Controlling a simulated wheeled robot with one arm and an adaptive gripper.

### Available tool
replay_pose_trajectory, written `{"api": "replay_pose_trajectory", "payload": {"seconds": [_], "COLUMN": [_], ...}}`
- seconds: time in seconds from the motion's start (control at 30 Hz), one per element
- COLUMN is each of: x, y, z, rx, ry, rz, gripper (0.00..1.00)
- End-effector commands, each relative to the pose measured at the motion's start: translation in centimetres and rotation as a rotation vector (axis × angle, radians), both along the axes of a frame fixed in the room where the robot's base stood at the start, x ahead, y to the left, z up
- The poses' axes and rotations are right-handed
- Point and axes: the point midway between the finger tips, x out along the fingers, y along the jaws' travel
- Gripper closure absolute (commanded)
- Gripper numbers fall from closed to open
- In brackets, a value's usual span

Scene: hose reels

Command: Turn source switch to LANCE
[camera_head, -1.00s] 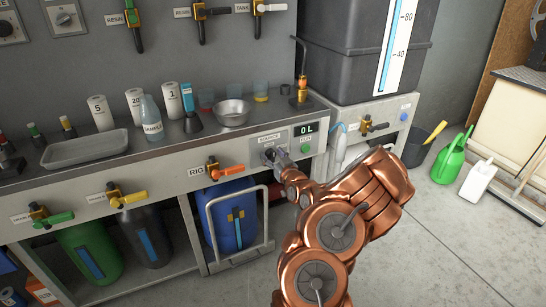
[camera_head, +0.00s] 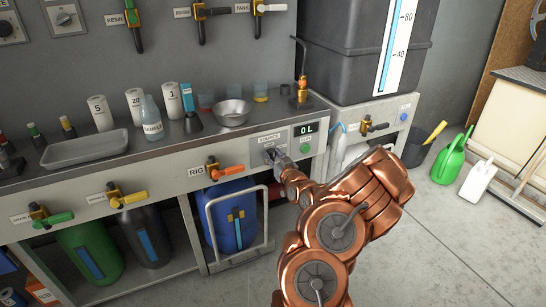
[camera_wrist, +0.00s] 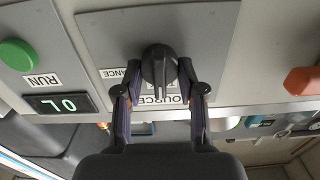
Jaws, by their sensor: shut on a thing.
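The source switch (camera_wrist: 160,66) is a dark rotary knob on a grey plate, seen upside down in the wrist view. Its bar stands roughly upright in that picture. A SOURCE label (camera_wrist: 166,100) lies beside it, partly covered by my fingers. The LANCE label (camera_wrist: 120,73) is to the left of the knob, with its first letter hidden. My gripper (camera_wrist: 160,76) has one finger on each side of the knob and is shut on it. In the head view my gripper (camera_head: 277,158) covers most of the switch, so its pointer cannot be read there.
A green RUN button (camera_wrist: 16,54) and a display reading 0 L (camera_head: 304,130) are beside the plate. The orange RIG valve handle (camera_head: 230,170) sits to the left. A metal bowl (camera_head: 232,113) and bottles stand on the counter above. The floor at right is partly clear.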

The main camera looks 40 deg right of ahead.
Motion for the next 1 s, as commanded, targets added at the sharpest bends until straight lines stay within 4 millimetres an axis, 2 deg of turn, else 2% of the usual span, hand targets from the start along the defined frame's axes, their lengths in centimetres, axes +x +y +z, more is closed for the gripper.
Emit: {"api": "replay_pose_trajectory", "payload": {"seconds": [0.27,1.0], "x": [0.00,-0.13], "y": [-0.04,-0.41], "z": [-0.09,-0.15], "rx": [0.149,0.800], "ry": [-0.050,-0.278], "rz": [0.001,0.000], "gripper": [0.96,0.96]}}
